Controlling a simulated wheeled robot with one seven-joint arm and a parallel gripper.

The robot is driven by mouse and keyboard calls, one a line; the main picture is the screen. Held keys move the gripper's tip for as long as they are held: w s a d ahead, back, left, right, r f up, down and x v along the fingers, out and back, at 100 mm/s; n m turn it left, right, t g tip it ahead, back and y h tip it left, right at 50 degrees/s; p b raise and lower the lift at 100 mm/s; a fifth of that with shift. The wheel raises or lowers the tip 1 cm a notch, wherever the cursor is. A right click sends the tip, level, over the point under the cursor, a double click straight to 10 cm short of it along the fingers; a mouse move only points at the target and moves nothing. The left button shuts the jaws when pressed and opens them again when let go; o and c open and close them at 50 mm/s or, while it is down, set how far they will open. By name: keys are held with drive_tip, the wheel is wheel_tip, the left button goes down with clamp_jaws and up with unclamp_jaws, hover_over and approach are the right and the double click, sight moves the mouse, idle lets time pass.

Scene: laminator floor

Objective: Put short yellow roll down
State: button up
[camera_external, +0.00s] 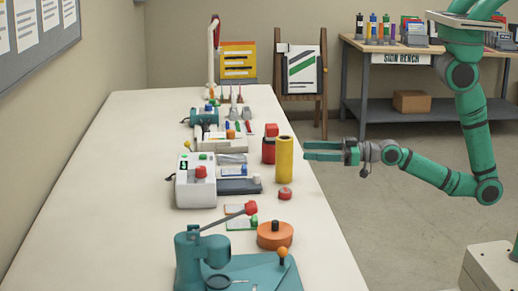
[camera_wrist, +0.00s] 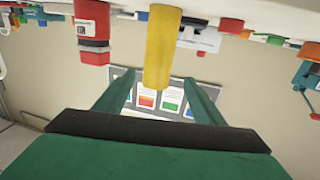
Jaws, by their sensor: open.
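The yellow roll (camera_external: 284,160) stands upright on the long white table (camera_external: 130,150), near its right edge. In the wrist view, which looks upside down, the yellow roll (camera_wrist: 162,45) hangs from the top, centred between the fingers. My gripper (camera_external: 309,151) is level, to the right of the roll at about its upper half. It is open and empty, with its fingertips pointing at the roll and a small gap in the external view. The fingers also show in the wrist view (camera_wrist: 160,82). The roll's base shows beside a small red cap (camera_external: 285,193).
A red container (camera_external: 269,147) stands close behind the roll. An orange disc (camera_external: 274,235) and a teal lever press (camera_external: 235,262) are in front. A white device (camera_external: 195,182) and a dark pad (camera_external: 240,186) lie to the left. Open floor is right of the table.

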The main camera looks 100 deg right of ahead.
drive_tip(key=s+a+f+y, duration=0.1)
drive_tip(key=s+a+f, duration=0.1)
drive_tip(key=s, duration=0.7)
drive_tip(key=s+a+f+n+g+y, duration=0.1)
drive_tip(key=s+a+f, duration=0.2)
drive_tip(key=s, duration=0.6)
drive_tip(key=s+a+f+n+g+y, duration=0.1)
drive_tip(key=s+a+f, duration=0.2)
drive_tip(key=s, duration=0.6)
drive_tip(key=shift+a, duration=0.9)
